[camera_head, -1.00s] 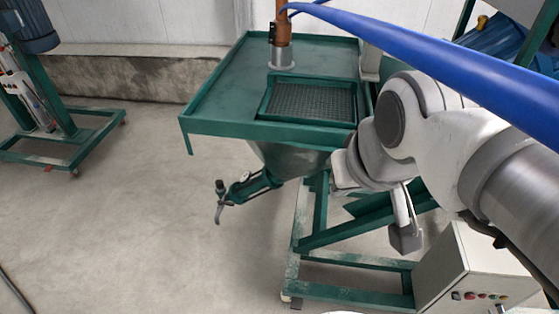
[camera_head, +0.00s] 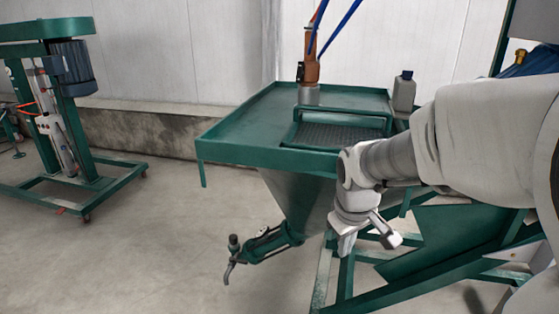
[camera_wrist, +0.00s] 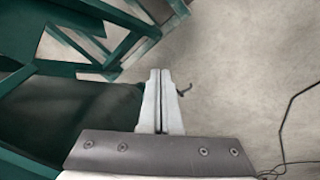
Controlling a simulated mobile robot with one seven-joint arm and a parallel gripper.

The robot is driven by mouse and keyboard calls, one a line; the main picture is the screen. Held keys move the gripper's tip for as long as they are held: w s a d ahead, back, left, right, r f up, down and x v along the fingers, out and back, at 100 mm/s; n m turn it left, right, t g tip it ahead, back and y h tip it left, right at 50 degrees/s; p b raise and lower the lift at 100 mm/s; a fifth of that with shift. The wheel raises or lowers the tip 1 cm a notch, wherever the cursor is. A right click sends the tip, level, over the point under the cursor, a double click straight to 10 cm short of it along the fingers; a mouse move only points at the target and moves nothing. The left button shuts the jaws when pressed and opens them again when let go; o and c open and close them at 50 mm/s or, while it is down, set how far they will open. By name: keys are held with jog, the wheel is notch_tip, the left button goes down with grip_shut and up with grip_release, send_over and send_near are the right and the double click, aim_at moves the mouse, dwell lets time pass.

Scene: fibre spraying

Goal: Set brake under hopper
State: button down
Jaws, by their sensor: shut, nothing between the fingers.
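The green hopper (camera_head: 300,205) tapers down under a flat green table (camera_head: 240,140) with a grate on top. A green outlet with a dark curved handle (camera_head: 232,262) sticks out at its lower left. The green support frame (camera_head: 325,275) stands under the hopper; I cannot make out a brake on it. My gripper (camera_head: 345,248) is just right of the hopper and points down. In the wrist view my gripper (camera_wrist: 160,74) has its two fingers together, empty. A small dark hook (camera_wrist: 184,90), apparently the outlet handle, shows just right of the fingertips.
A green stand with a blue-grey motor (camera_head: 72,68) is at the left. A grey bottle (camera_head: 403,92) stands at the table's back right. Green frame bars (camera_wrist: 95,35) fill the wrist view's upper left. A thin dark cable (camera_wrist: 290,115) lies on the floor. The floor left of the hopper is clear.

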jog(key=w+d+f+n+g, duration=0.1)
jog(key=w+f+n, duration=0.25)
jog(key=f, duration=0.85)
jog(key=w+f+n+g, duration=0.2)
jog(key=w+f, duration=0.3)
jog(key=f, duration=0.8)
jog(key=s+a+f+n+g, duration=0.1)
jog(key=s+f+n, duration=0.1)
jog(key=f, duration=1.1)
jog(key=s+a+f+n+g+y, duration=0.1)
jog(key=s+f, duration=0.4)
jog(key=f, duration=0.9)
jog(key=shift+s+f+n, duration=0.2)
jog(key=shift+n, duration=0.35)
jog(key=f+b, duration=0.2)
jog(key=f, duration=0.2)
jog(key=s+f+b, duration=0.1)
jog(key=f, duration=0.4)
jog(key=s+f+b, duration=0.1)
jog(key=f+b, duration=0.1)
jog(key=f, duration=0.2)
jog(key=shift+s+a+f+b, duration=0.25)
jog(key=shift+a+f+b, duration=0.05)
jog(key=shift+a+f, duration=0.1)
